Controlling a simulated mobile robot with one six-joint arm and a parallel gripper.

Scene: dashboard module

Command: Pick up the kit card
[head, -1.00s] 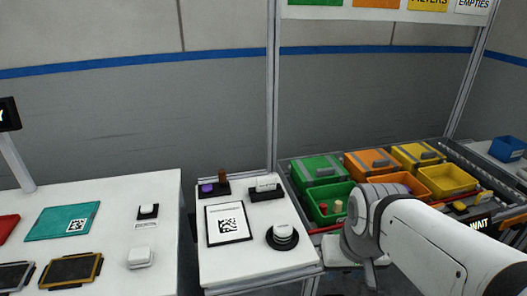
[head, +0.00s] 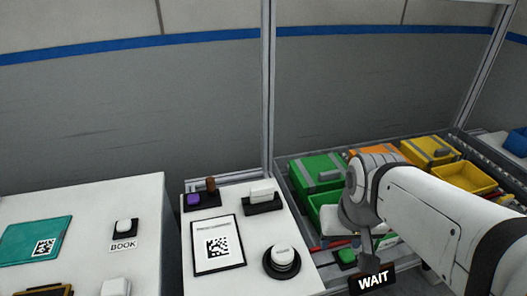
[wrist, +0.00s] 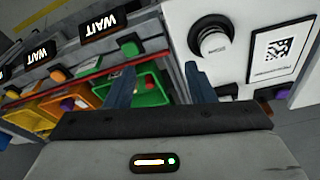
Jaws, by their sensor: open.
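A white card with a black border and a printed square code (head: 218,246) lies flat on the small white table; I take it for the kit card, but its print is too small to read. It also shows at the upper right of the wrist view (wrist: 283,50). My gripper (wrist: 160,82) is open, with nothing between its fingers. It hangs to the right of the card, apart from it, over the near edge of the bin station. In the head view my arm hides part of the bins, and the fingers are mostly hidden.
A round white-topped button (head: 282,261) stands right of the card. A black holder with a white block (head: 262,193) and a purple stamp-like item (head: 194,199) sit behind it. A green bin (head: 318,172) is beside the table. A teal folder (head: 35,241) lies on the left table.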

